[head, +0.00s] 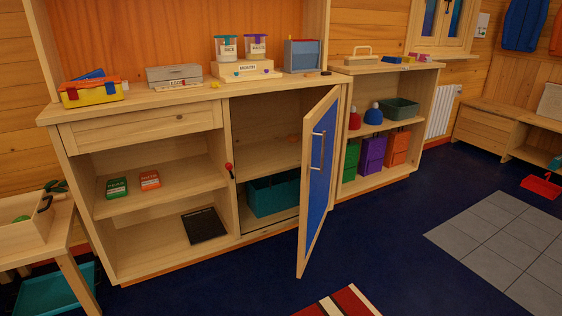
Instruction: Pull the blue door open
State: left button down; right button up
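The blue door (317,182) is a blue panel in a pale wooden frame, on the right-hand compartment of the wooden cabinet. It stands well open, swung out into the room, with its hinge side at the right of the compartment. The open compartment (265,129) shows a shelf and, at the bottom, a teal bin (274,194), partly hidden by the door. Neither of my grippers shows in the head view.
A red knob (229,168) sits on the divider left of the opening. A striped rug (342,301) lies on the floor before the door. Dark blue floor is clear to the right, up to grey tiles (510,245). A small table (66,232) stands at the left.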

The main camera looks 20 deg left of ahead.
aim_at(321, 125)
jog(key=u, duration=0.6)
jog(key=i, duration=1.9)
jog(key=z, duration=0.75)
